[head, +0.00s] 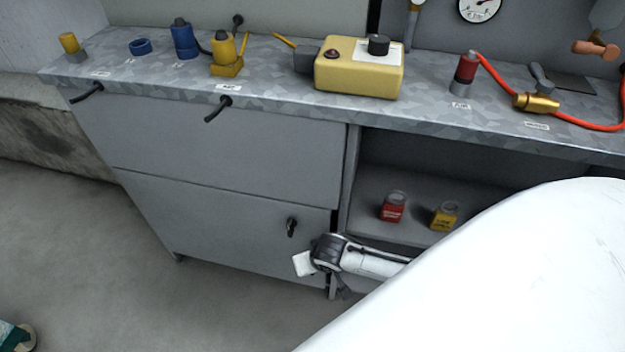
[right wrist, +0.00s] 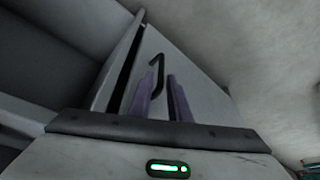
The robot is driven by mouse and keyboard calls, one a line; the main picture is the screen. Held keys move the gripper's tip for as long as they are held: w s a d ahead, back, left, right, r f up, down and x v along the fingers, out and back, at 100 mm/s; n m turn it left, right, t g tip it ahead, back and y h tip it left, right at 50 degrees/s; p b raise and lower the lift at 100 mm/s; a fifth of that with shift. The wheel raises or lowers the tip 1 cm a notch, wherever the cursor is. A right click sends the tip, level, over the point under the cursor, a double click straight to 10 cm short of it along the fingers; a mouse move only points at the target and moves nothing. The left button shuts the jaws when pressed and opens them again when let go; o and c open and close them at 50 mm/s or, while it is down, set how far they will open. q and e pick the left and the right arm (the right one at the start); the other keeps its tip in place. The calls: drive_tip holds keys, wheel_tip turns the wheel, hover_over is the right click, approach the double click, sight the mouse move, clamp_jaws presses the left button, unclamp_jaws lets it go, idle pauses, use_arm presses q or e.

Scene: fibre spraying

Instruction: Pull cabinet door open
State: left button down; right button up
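The grey cabinet door (head: 215,225) is the lower panel left of the open shelf, with a small black hooked handle (head: 291,227) near its right edge. In the right wrist view the handle (right wrist: 157,70) shows just beyond the fingertips, roughly in line with the gap between them. My right gripper (right wrist: 161,88) has its two purple fingers apart with nothing held. It also shows in the head view (head: 317,260), low and just right of the handle. A dark gap runs along one door edge in the wrist view; I cannot tell whether the door is ajar. My left gripper is out of view.
An open shelf (head: 365,205) right of the door holds a red jar (head: 392,207) and a yellow jar (head: 444,216). The worktop (head: 130,72) above carries tools, a yellow box (head: 358,75) and a red hose (head: 497,72). Black hooks stick out from its front edge. The floor before the door is clear.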

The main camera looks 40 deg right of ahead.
drive_tip(key=b+x, duration=0.1)
drive_tip(key=x, duration=0.2)
clamp_jaws()
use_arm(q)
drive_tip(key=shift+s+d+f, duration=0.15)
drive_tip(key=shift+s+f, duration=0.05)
use_arm(e)
drive_tip(key=shift+a, duration=0.1)
